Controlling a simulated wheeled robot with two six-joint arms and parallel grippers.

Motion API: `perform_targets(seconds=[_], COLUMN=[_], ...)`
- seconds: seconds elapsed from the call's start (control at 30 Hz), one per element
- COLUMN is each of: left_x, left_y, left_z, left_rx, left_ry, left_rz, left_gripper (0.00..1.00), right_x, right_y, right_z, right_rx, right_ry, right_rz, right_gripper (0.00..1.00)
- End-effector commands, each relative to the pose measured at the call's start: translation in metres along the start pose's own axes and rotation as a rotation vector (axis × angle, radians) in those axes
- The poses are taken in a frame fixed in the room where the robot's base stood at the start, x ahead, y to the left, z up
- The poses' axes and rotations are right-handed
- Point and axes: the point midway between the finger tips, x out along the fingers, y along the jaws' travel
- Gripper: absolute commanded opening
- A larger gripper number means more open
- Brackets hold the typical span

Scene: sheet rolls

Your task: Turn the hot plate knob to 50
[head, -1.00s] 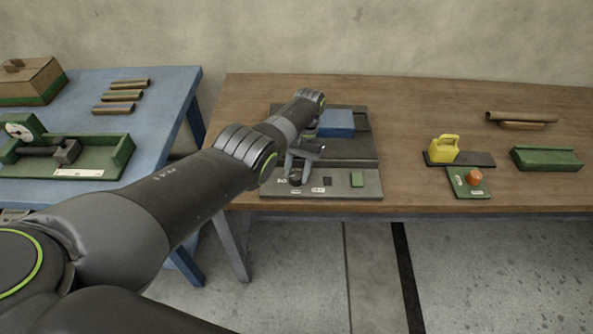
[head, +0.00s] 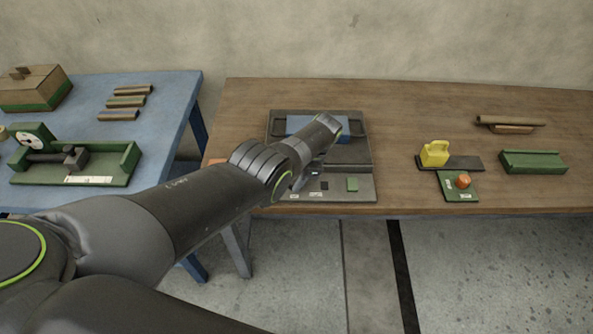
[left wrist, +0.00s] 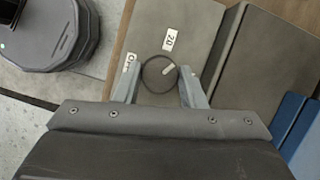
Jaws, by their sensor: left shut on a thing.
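The hot plate (head: 365,160) is a dark grey unit on the wooden table, with a sloped front panel. Its round dark knob (left wrist: 147,84) shows in the left wrist view, with a pale pointer mark on it. A label reading 20 (left wrist: 170,40) and one that seems to read 0 (left wrist: 130,59) lie beside it. My left gripper (left wrist: 159,72) has one finger on each side of the knob and is shut on it.
A blue block (head: 300,124) sits on the hot plate, and a green square (head: 352,184) is on its panel. The blue table (head: 170,100) stands left.

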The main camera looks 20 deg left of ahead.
Motion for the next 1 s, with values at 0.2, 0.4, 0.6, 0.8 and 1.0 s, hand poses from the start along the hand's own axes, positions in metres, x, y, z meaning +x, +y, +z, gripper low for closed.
perform_targets(seconds=[0.2,0.4,0.6,0.8,1.0], left_x=[-0.006,-0.006,-0.005,-0.004,-0.003], left_y=[0.002,0.003,0.004,0.005,0.005], left_z=[0.002,0.002,0.002,0.003,0.003], left_rx=[0.192,0.368,0.542,0.701,0.825], left_ry=[0.001,0.001,0.002,0.001,0.001], left_rz=[-0.081,-0.153,-0.226,-0.292,-0.344], left_gripper=[0.14,0.14,0.14,0.14,0.14], right_x=[-0.029,-0.051,-0.072,-0.089,-0.101], right_y=[0.004,0.006,0.008,0.009,0.011], right_z=[-0.003,-0.005,-0.008,-0.009,-0.011], right_rx=[-0.001,-0.001,-0.001,-0.001,-0.001], right_ry=[0.000,0.000,0.000,0.000,0.000], right_rz=[0.002,0.002,0.002,0.002,0.002], right_gripper=[0.32,0.32,0.32,0.32,0.32])
